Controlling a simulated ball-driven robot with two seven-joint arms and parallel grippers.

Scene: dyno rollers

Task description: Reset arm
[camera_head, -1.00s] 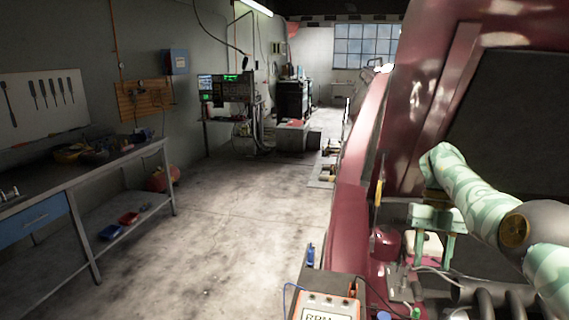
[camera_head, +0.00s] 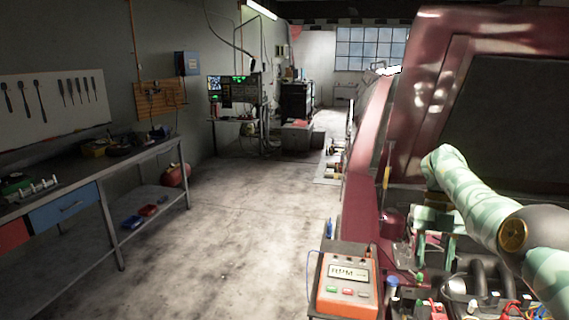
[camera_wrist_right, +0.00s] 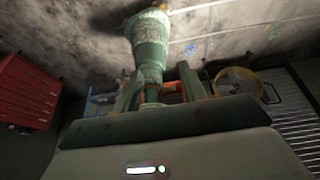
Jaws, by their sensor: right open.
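My right arm, in a pale green camouflage pattern, comes in from the right of the head view. Its right gripper (camera_head: 435,246) points down over the engine bay of a dark red vehicle (camera_head: 425,90), with its two fingers apart. In the right wrist view the fingers (camera_wrist_right: 160,92) also stand apart. A green jointed part shows beyond them; I cannot tell for sure what it belongs to. I see nothing held. My left gripper is not in either view.
An orange RPM meter (camera_head: 346,284) stands at the vehicle's front edge, close left of the right gripper. Cables and clips (camera_head: 500,306) lie below the arm. A workbench (camera_head: 90,185) runs along the left wall. The concrete floor (camera_head: 235,225) between is clear.

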